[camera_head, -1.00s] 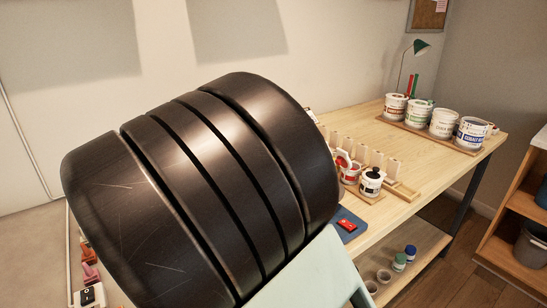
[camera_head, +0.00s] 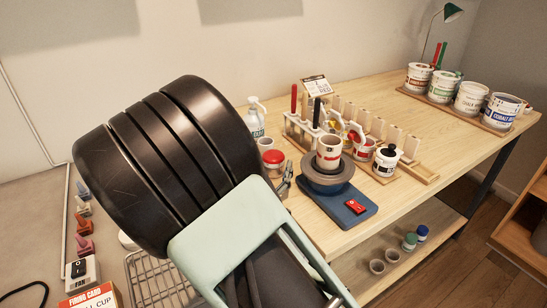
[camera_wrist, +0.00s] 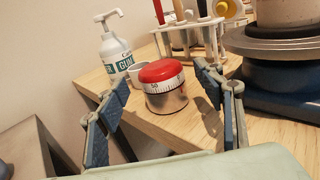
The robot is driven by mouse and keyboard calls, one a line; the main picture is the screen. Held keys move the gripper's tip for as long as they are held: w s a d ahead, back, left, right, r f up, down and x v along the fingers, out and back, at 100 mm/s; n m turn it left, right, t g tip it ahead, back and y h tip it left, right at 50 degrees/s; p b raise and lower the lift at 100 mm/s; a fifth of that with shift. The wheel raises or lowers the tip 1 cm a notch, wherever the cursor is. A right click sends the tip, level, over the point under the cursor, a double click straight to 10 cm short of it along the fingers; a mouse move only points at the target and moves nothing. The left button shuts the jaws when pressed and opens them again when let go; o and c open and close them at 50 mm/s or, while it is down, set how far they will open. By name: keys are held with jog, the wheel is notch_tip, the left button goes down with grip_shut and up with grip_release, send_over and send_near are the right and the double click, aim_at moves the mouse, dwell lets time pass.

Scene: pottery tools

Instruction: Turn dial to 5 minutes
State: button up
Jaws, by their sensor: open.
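The dial timer (camera_wrist: 164,90) has a red cap, a white numbered band and a metallic base. It stands upright on the wooden table, ahead of my gripper and between the lines of its fingers in the wrist view. Its red top also shows in the head view (camera_head: 273,158). My gripper (camera_wrist: 158,112) is open and empty, with its two blue-padded fingers apart and not seen touching the timer. In the head view my own arm hides most of the gripper. The number the dial stands at is too small to read surely.
A pump bottle (camera_wrist: 112,48) and a small white cup (camera_wrist: 136,74) stand behind the timer to the left. A tool rack (camera_wrist: 190,40) is behind it. A pottery wheel (camera_head: 326,178) with a mug stands close on the right. Paint tubs (camera_head: 470,97) are far right.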

aim_at(273, 153)
jog(key=shift+w+d, duration=0.2)
jog(key=shift+w, duration=0.9)
jog(key=shift+w+d, duration=0.2)
jog(key=shift+w, duration=0.85)
jog(key=shift+c, duration=0.6)
jog(key=c, duration=1.1)
jog(key=shift+r+m+h+p, duration=0.1)
jog(key=shift+m+h+p, duration=0.3)
jog(key=shift+h, duration=0.2)
jog(key=shift+a+m+g+h+p, duration=0.1)
jog(key=shift+m+g+h+p, duration=0.25)
jog(key=shift+m+h, duration=0.35)
jog(key=shift+m+g+h+p, duration=0.35)
jog(key=shift+m+g+h, duration=0.5)
jog(key=shift+h, duration=0.55)
jog(key=shift+m+g+h+p, duration=0.35)
jog(key=shift+m+g+h, duration=0.5)
jog(key=shift+h, duration=0.55)
